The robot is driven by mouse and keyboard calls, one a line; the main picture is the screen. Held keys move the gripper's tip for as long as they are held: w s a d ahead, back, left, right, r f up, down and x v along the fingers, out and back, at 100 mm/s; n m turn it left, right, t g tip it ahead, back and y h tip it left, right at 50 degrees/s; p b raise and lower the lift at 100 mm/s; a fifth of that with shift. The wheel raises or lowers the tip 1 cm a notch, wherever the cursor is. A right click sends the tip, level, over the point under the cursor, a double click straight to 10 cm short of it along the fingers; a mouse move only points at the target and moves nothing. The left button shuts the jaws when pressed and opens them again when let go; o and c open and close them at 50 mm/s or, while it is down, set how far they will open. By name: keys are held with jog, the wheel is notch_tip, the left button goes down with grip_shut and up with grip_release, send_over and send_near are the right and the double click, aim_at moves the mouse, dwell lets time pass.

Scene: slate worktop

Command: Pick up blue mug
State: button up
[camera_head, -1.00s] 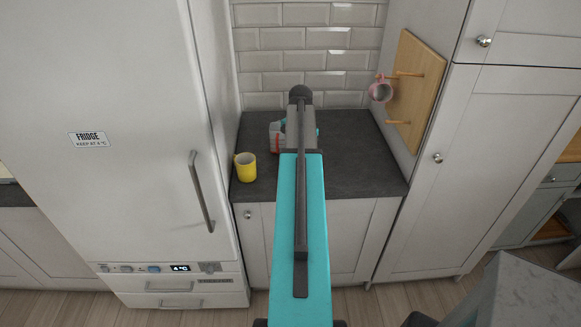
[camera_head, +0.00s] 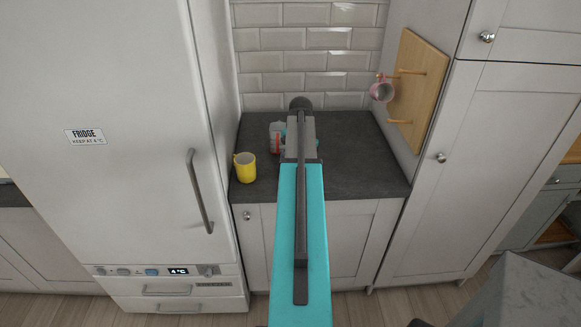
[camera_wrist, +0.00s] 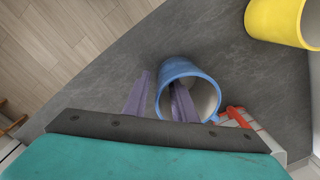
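The blue mug (camera_wrist: 163,78) shows in the wrist view on the dark worktop, its open mouth toward the camera and its handle at lower right. My gripper (camera_wrist: 161,82) is at the mug with its two purple fingers apart. One finger is outside the mug at its left, and the other reaches into the mouth, so the near wall lies between them. A gap shows between the left finger and the wall. In the head view my arm hides the mug and the fingers.
A yellow mug (camera_head: 245,168) stands at the worktop's left, by the fridge (camera_head: 150,120); it also shows in the wrist view (camera_wrist: 277,20). A red and grey item (camera_head: 276,136) is close to the blue mug. A pink mug (camera_head: 382,90) hangs on a wooden peg board (camera_head: 420,85).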

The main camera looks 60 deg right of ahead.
jog(key=shift+c, duration=0.5)
grip_shut()
jog(key=shift+r, duration=0.1)
jog(key=shift+r+b, duration=0.95)
jog(key=shift+r, duration=0.5)
jog(key=shift+a+r, duration=0.15)
jog(key=shift+r, duration=0.05)
jog(key=s+a+r+b, duration=0.1)
jog(key=s+a+b, duration=0.3)
jog(key=a, duration=1)
jog(key=s, duration=0.3)
jog(key=shift+r+b, duration=0.25)
jog(key=shift+b, duration=0.05)
jog(key=shift+s, duration=0.1)
jog(key=shift+s, duration=0.1)
